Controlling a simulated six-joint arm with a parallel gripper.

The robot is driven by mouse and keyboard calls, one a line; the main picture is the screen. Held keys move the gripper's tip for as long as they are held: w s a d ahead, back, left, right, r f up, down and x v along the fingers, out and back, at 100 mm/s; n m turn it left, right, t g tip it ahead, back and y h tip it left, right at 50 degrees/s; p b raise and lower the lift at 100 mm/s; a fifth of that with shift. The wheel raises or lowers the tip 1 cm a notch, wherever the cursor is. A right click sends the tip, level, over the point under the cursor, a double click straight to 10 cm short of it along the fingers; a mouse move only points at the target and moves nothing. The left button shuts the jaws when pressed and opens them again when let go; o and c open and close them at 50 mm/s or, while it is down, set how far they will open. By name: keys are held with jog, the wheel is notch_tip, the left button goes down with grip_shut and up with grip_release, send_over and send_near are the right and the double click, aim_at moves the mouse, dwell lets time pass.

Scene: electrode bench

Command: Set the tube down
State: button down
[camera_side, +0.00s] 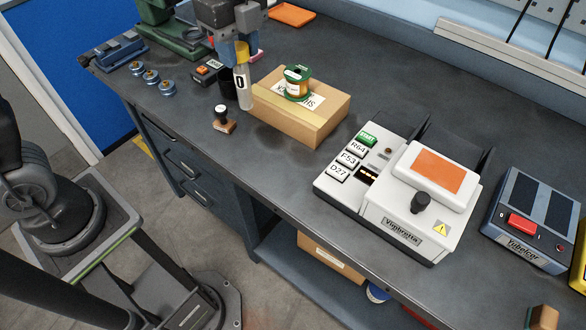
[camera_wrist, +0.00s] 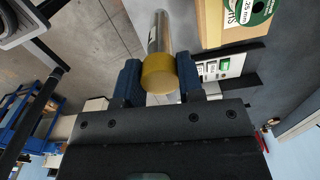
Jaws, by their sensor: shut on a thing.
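The tube (camera_side: 241,88) is pale grey with a dark round mark and a yellow-gold cap. It hangs upright below my gripper (camera_side: 242,54) at the back left of the bench. In the wrist view the gold cap (camera_wrist: 159,74) sits between the two blue fingers of my gripper (camera_wrist: 158,80), which is shut on it. The silvery body of the tube (camera_wrist: 158,32) runs away from the cap. The tube's lower end is at or just above the bench top; I cannot tell whether it touches.
A cardboard box (camera_side: 310,120) with a green-rimmed spool (camera_side: 297,83) stands close right of the tube. A white machine (camera_side: 410,200) stands farther right.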

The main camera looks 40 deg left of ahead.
jog(key=d+f, duration=1)
jog(key=d, duration=0.1)
jog(key=shift+s+d+f, duration=0.2)
jog(key=shift+d+f, duration=0.1)
jog(key=shift+d, duration=0.05)
jog(key=c, duration=0.8)
grip_release()
jog(key=shift+o, duration=0.2)
jog(key=shift+f, duration=0.15)
notch_tip(320, 180, up, 14)
jog(key=shift+s, duration=0.25)
